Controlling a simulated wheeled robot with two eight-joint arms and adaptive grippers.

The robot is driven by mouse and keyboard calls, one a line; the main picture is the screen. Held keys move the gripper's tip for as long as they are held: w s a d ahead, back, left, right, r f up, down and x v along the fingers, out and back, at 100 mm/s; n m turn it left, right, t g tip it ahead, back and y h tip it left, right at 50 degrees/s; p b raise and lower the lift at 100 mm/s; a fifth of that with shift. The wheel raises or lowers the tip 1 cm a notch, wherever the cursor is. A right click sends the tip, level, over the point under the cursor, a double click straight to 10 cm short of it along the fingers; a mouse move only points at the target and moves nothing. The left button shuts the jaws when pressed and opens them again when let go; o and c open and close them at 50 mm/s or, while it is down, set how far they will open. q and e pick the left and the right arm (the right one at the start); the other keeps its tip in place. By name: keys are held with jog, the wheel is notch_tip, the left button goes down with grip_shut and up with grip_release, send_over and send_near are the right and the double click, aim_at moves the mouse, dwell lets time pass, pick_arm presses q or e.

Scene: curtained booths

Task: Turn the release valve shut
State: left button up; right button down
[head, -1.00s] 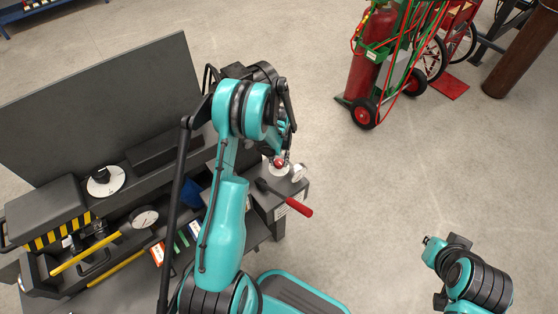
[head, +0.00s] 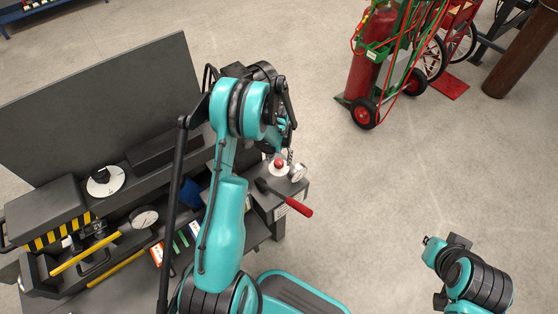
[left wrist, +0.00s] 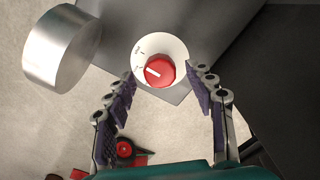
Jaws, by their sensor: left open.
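The release valve appears to be the red round knob (left wrist: 160,72) with a white pointer bar, set on a white dial disc (left wrist: 176,50) with small dark marks. In the left wrist view the bar points left; the marks are too small to read. In the head view the knob (head: 279,163) sits on the grey bench's right end. My left gripper (left wrist: 163,85) is open, its two fingers spread left and right of the knob. I cannot tell whether they touch it. In the head view my left gripper (head: 284,146) is partly hidden by my arm.
A silver cylinder (left wrist: 62,45) stands beside the dial. A lever with a red handle (head: 298,207) sticks out in front. A gas-bottle cart (head: 378,60) stands behind.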

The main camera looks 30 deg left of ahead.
aim_at(279, 162)
pick_arm(q)
notch_tip(279, 162, up, 11)
dwell(0.3)
dwell(0.4)
jog(key=s+d+r+m+t, duration=0.1)
jog(key=s+d+r+t, duration=0.1)
jog(key=s+d+r, duration=0.4)
jog(key=s+d+r+m+t, duration=0.1)
jog(key=s+d+r+t, duration=0.15)
jog(key=r, duration=0.55)
jog(key=s+d+r+m+t, duration=0.2)
jog(key=s+d, duration=0.4)
jog(key=s, duration=0.5)
jog(key=shift+d+r+t, duration=0.15)
jog(key=shift+d+t, duration=0.2)
jog(key=shift+d, duration=0.05)
